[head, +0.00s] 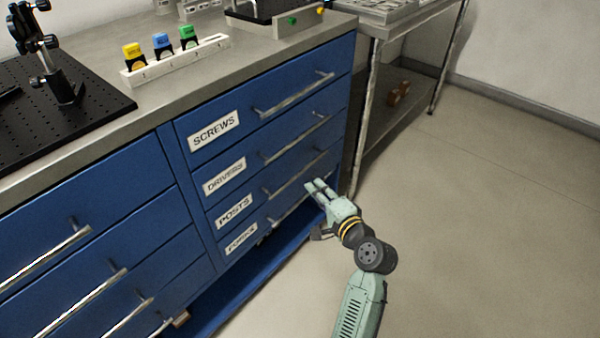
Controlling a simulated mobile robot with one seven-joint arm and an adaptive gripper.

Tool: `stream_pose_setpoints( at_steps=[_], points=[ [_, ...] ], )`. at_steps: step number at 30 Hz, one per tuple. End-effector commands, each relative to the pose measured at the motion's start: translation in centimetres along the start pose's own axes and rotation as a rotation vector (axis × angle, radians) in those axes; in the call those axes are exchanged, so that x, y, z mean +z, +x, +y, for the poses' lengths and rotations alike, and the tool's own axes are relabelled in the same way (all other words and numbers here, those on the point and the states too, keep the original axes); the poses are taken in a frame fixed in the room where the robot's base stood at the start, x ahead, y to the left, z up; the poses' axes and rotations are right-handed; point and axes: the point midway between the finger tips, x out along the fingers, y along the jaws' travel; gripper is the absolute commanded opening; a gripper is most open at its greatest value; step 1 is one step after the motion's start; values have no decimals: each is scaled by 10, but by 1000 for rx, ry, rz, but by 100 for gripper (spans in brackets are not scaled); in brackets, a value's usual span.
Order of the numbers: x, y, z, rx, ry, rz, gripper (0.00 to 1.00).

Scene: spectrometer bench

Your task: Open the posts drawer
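The posts drawer (250,203) is the third one down in the right-hand stack of the blue cabinet, marked by a white POSTS label (234,211). Its front looks flush with the drawers above. Its silver bar handle (296,174) runs across the right part of the front. My gripper (315,186) is in front of the stack, near the handle's right end and a little below it in the picture. Its two pale fingers show a gap and nothing between them. I cannot tell its depth from the drawer front, and no contact is visible. It partly covers the bottom drawer's handle end.
The screws drawer (248,115) and drivers drawer (248,160) are above, with similar handles. Another drawer stack stands left. The bench top holds a bottle rack (178,62) and a black breadboard (95,100). A metal side table (400,30) stands right. The floor (470,220) is clear.

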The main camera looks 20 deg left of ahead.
Motion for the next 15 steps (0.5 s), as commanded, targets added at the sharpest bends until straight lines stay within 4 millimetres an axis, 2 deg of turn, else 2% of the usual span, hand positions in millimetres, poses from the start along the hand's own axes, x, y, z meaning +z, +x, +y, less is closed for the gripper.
stream_pose_setpoints(
  at_steps=[9, 15],
  points=[
    [1, 58, -3, -1, -4, -3, 18],
    [0, 88, -2, -1, -5, -1, 18]
  ],
)
